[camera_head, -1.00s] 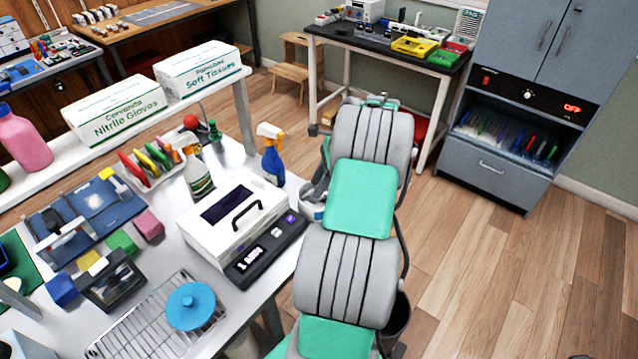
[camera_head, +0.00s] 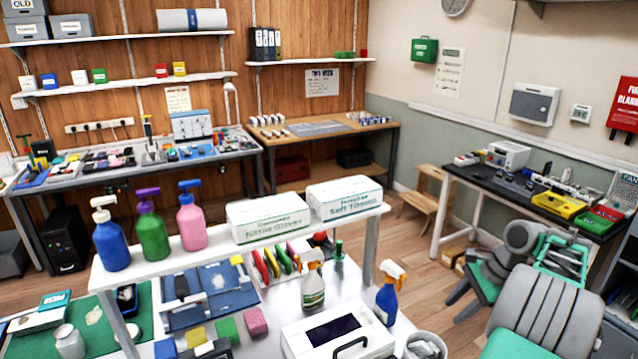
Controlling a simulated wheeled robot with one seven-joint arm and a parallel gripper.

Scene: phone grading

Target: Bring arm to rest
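My arm, with grey ribbed covers and teal plates, is folded at the right edge of the head view. My gripper (camera_head: 461,304) seems to be the teal block with two dark fingers at the arm's left end, pointing down and left. The fingers look a little apart, with nothing seen between them. It hangs in front of the floor, to the right of the white grading table (camera_head: 405,330), and appears to touch nothing.
A blue spray bottle (camera_head: 386,300) and a lidded white device (camera_head: 338,340) stand at the table's right side. A bin (camera_head: 427,345) is beside it. Behind the arm are a black-topped bench (camera_head: 490,183) and a wooden step stool (camera_head: 428,203). Floor shows between them.

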